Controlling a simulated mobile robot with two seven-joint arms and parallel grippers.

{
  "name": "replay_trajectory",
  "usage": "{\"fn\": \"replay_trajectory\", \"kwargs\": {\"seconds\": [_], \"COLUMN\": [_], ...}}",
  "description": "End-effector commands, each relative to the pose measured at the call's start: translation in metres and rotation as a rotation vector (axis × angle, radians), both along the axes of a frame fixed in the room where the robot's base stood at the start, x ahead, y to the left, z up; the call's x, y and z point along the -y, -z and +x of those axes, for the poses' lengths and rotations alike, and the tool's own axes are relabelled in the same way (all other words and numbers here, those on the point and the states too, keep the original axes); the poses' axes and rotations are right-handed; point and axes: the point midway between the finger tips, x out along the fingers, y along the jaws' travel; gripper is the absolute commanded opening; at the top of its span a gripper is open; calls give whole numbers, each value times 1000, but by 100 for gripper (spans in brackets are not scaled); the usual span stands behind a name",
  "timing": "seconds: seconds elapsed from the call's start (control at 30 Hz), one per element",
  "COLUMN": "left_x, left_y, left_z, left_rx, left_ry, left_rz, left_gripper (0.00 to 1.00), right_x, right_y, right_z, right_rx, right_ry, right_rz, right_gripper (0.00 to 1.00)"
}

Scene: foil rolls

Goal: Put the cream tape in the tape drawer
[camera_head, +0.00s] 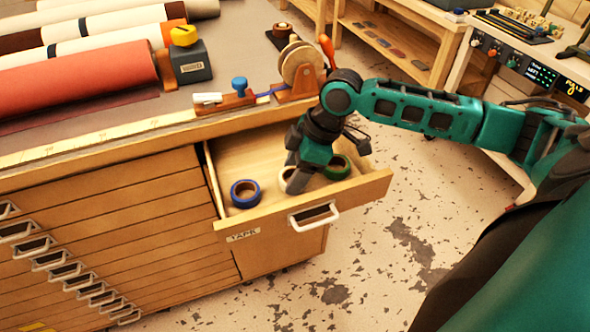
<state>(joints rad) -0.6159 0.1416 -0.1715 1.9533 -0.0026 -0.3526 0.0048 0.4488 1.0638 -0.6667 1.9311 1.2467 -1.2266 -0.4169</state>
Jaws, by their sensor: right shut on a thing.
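The tape drawer (268,219) is pulled open at the right end of the wooden cabinet, with a "TAPE" label on its front. My right gripper (297,184) reaches down into the drawer and is shut on the cream tape (286,174). Most of that roll is hidden behind the fingers. It is low in the drawer, but I cannot tell whether it touches the floor. A blue tape roll (245,194) lies to its left and a green tape roll (338,168) to its right. My left gripper is out of view.
On the cabinet top are a wooden dispenser (298,72), a red foil roll (75,82) and a grey block with a yellow knob (190,60). The drawer's handle (314,216) juts over the open floor. A bench with controls (510,65) stands at the back right.

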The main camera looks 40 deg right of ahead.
Motion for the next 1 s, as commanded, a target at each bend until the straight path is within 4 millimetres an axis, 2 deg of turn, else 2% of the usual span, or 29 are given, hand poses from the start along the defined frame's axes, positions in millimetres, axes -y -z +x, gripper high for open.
{"fn": "replay_trajectory", "kwargs": {"seconds": [0.13,0.17,0.4,0.73,0.87,1.0], "left_x": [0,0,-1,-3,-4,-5], "left_y": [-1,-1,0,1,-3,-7], "left_z": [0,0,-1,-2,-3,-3], "left_rx": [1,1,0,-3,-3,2], "left_ry": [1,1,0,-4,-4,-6], "left_rz": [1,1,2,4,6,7], "left_gripper": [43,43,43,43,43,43], "right_x": [0,0,0,1,7,17], "right_y": [2,2,2,-2,-19,-48], "right_z": [0,0,0,0,-3,-9], "right_rx": [-1,-1,0,1,2,2], "right_ry": [1,1,1,0,2,2], "right_rz": [1,1,0,0,-2,-3], "right_gripper": [28,59,82,83,83,83]}}
